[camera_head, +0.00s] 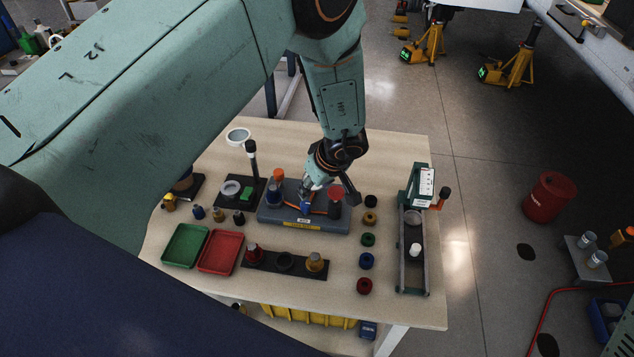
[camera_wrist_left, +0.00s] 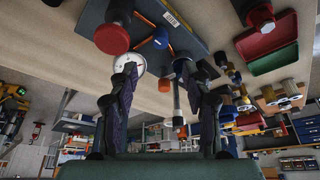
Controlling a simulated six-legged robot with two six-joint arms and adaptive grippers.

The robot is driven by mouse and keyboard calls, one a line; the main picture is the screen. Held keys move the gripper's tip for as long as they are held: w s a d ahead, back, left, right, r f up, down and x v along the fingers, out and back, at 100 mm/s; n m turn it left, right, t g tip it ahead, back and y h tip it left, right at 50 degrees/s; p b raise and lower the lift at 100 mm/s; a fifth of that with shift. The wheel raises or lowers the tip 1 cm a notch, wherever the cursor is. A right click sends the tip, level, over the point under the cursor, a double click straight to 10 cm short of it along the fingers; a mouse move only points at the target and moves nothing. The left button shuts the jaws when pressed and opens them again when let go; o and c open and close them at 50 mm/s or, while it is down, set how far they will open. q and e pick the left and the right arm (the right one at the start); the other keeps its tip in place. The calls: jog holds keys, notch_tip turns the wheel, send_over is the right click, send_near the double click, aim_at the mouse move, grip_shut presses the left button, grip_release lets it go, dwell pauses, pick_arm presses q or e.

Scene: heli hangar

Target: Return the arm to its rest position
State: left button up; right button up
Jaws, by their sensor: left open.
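My left arm (camera_head: 339,95) comes in from the left and hangs down over the wooden workbench (camera_head: 405,150). My left gripper (camera_head: 328,190) is over the grey fixture block (camera_head: 340,224), its fingers apart. It also shows in the left wrist view (camera_wrist_left: 160,75), with two dark fingers spread and nothing gripped between them. Near it on the block are a blue piece (camera_head: 305,207) and a red-topped cylinder (camera_head: 335,194). The wrist view shows the red top (camera_wrist_left: 112,38) and the blue piece (camera_wrist_left: 160,38) beyond the fingers. My right gripper is not in view.
A green tray (camera_head: 184,246) and a red tray (camera_head: 220,252) lie at the bench's left. Several coloured rings (camera_head: 367,261) line up right of the block. A rail stand (camera_head: 412,271) is at the bench's right edge. A magnifier lamp (camera_head: 251,150) stands behind.

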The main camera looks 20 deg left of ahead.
pick_arm(q)
jog(key=shift+s+d+r, duration=0.15)
jog(key=shift+d+r, duration=0.05)
jog(key=shift+r, duration=0.4)
jog(key=s+a+f+m+g+y, duration=0.1)
jog(key=s+a+f+m, duration=0.3)
jog(key=s, duration=0.5)
jog(key=s+a+f+m+y, duration=0.1)
jog(key=s+a+f+m, duration=0.3)
jog(key=s, duration=0.5)
jog(key=s+d+f+m+g+h, duration=0.1)
jog(key=s+d+m+h, duration=0.4)
jog(key=s, duration=1.2)
notch_tip(320, 180, down, 15)
jog(key=d+n+h+b, duration=0.1)
jog(key=d+b, duration=0.2)
jog(key=b, duration=1.1)
jog(key=shift+r+b, duration=0.15)
jog(key=shift+b, duration=0.2)
jog(key=shift+a, duration=0.1)
